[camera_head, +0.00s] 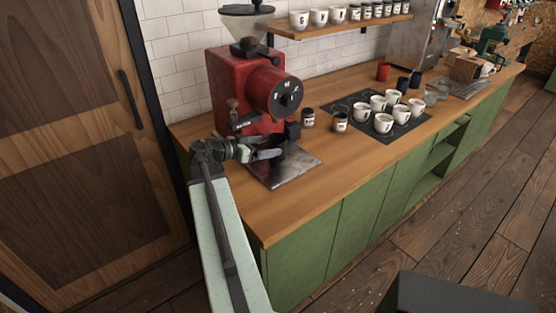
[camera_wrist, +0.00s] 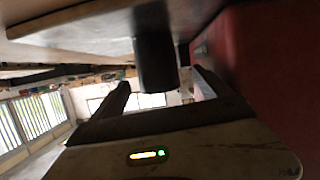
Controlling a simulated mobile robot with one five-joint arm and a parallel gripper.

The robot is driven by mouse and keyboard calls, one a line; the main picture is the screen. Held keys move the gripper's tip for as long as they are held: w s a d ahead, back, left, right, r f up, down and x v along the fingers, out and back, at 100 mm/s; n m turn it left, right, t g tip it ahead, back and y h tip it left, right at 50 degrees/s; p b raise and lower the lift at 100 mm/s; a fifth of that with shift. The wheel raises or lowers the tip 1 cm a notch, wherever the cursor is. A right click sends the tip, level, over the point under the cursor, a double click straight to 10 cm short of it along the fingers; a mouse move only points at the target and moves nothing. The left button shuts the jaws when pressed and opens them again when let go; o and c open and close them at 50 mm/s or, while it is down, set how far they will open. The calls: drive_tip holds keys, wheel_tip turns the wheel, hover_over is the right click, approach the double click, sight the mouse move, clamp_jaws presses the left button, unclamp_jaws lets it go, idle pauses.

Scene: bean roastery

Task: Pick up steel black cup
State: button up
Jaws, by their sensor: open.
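A dark cup (camera_wrist: 155,62) shows in the wrist view, which looks upside down. It stands on a grey metal plate (camera_wrist: 75,22) and lies between and just beyond the two fingers of my gripper (camera_wrist: 161,84). My gripper (camera_head: 270,147) is open, with no grip on the cup. In the head view my gripper is low over the metal plate (camera_head: 283,178), at the foot of the red grinder. A dark shape (camera_head: 292,160) beside the fingers there looks like the cup, partly hidden by them. I cannot tell whether a finger touches it.
The red grinder (camera_head: 236,88) stands close behind my gripper; its red side (camera_wrist: 250,50) is near in the wrist view. The wooden counter's front (camera_head: 300,205) is clear.

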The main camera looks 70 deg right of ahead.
sight(284, 137)
drive_tip(key=shift+s+d+r+m, duration=0.1)
drive_tip(key=shift+d+m, duration=0.15)
drive_tip(key=shift+m, duration=0.05)
drive_tip(key=shift+b+x, duration=0.4)
drive_tip(key=shift+x, duration=0.85)
drive_tip(key=b+x, duration=0.1)
drive_tip(key=x, duration=0.4)
drive_tip(key=shift+s+r, duration=0.15)
drive_tip(key=shift+s, duration=0.15)
drive_tip(key=shift+r, duration=0.1)
drive_tip(key=c, duration=1.7)
drive_tip(key=shift+r+p, duration=0.6)
drive_tip(key=shift+p, duration=0.05)
drive_tip(key=shift+r+p, duration=0.5)
drive_tip(key=w+a, duration=0.3)
drive_tip(key=a, duration=0.2)
drive_tip(key=w+a, duration=0.3)
drive_tip(key=a, duration=0.2)
drive_tip(key=w+a, duration=0.3)
drive_tip(key=a, duration=0.2)
drive_tip(key=shift+w+a+f+b, duration=0.15)
drive_tip(key=shift+w+f+b, duration=0.2)
drive_tip(key=shift+b, duration=0.05)
